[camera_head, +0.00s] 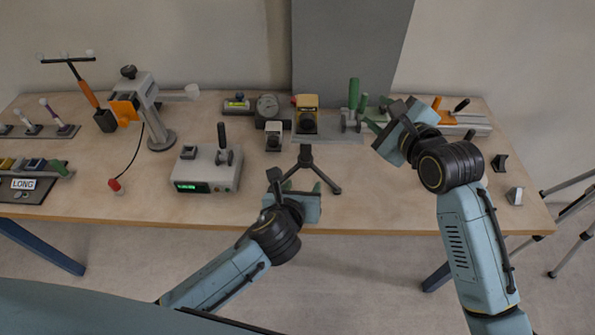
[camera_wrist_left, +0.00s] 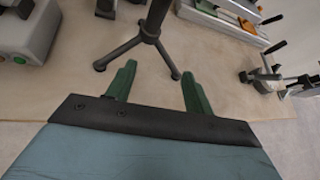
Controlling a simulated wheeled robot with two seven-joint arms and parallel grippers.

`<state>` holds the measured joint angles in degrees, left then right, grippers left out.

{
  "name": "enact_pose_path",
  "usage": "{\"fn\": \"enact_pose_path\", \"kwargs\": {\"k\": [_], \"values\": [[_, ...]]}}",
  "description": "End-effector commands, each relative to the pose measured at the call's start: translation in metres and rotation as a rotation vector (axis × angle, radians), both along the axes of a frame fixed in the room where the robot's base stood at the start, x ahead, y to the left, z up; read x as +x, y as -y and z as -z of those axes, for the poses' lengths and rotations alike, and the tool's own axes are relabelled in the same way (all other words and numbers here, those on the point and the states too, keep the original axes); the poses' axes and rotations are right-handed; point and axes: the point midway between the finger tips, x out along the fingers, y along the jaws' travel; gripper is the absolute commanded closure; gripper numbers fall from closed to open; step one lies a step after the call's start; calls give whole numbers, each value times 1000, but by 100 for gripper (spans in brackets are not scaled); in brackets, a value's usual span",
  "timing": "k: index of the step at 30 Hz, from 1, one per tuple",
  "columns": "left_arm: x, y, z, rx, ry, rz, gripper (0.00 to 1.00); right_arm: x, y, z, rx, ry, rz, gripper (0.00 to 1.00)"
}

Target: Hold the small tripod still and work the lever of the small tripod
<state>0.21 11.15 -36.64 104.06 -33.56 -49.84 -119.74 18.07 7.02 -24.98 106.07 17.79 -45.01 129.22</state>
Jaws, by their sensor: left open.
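The small black tripod (camera_head: 306,156) stands upright on the table near its front edge, its legs spread. It also shows in the left wrist view (camera_wrist_left: 151,30), where its top is cut off. My left gripper (camera_head: 304,187) is just in front of the tripod, low over the table edge. In the left wrist view its green fingers (camera_wrist_left: 158,76) are apart, with nothing between them, and point at the tripod's legs. The tripod's lever cannot be told apart from its other dark parts. My right gripper (camera_head: 375,113) is raised to the right of the tripod, its green fingers apart and empty.
A grey box with a green display (camera_head: 206,170) and a black lever stands left of the tripod. Small devices (camera_head: 273,137) and a green-handled clamp (camera_head: 353,100) stand behind it. Bare table (camera_head: 345,210) lies to the right of the tripod.

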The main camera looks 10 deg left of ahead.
Motion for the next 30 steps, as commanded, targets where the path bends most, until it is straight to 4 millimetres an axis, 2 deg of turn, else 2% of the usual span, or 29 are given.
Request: {"fn": "enact_pose_path", "kwargs": {"k": [3, 8, 11, 30], "values": [[13, -8, -21, 109, 67, -11, 48, 0, 0, 0, 0, 0, 0, 64], [22, -13, -30, 168, 100, -21, 48, 0, 0, 0, 0, 0, 0, 64], [31, -14, -27, 172, 102, -21, 48, 0, 0, 0, 0, 0, 0, 64], [122, -19, 12, 167, 98, -21, 48, 0, 0, 0, 0, 0, 0, 64]]}}
